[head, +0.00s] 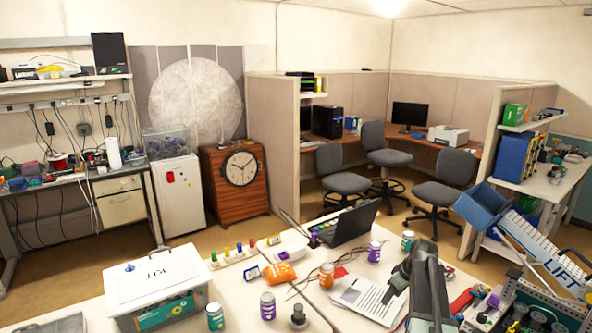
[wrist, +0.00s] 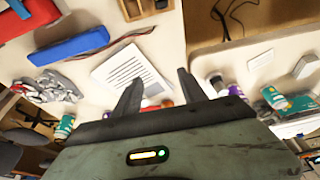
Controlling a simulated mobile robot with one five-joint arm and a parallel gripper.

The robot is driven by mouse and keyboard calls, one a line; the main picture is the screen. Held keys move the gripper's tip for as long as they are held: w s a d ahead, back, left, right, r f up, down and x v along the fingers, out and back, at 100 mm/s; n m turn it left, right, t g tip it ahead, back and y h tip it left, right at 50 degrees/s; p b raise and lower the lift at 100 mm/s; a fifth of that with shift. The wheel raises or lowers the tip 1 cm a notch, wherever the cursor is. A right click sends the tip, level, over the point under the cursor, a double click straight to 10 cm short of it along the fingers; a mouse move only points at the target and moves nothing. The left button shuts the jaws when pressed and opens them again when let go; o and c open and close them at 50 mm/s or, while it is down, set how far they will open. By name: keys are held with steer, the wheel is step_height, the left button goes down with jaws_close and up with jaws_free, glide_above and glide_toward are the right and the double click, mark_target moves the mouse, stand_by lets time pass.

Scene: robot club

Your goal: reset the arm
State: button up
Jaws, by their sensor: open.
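My arm (head: 428,290) rises over the right part of the near table (head: 230,293) in the head view. In the wrist view my gripper (wrist: 160,76) shows two dark fingers spread apart with nothing held between them. They hang above the table. A printed sheet of paper (wrist: 131,74) lies beyond the left finger; the same sheet (head: 366,298) is left of my arm in the head view.
A blue bin (head: 482,206) is at right. Floor is clear beyond the table, before the wooden clock cabinet (head: 237,200).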

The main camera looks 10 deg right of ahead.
steer(key=s+a+f+n+g, duration=0.1)
steer(key=s+a+n+g, duration=0.1)
steer(key=a, duration=2.7)
steer(key=s+a, duration=0.6)
steer(key=a, duration=0.2)
steer(key=s+m, duration=0.1)
steer(key=m, duration=0.1)
steer(key=s+d+m+g+h, duration=0.1)
steer(key=s+m, duration=0.3)
steer(key=shift+d+f+g, duration=0.3)
steer(key=shift+d, duration=0.1)
steer(key=shift+w, duration=0.1)
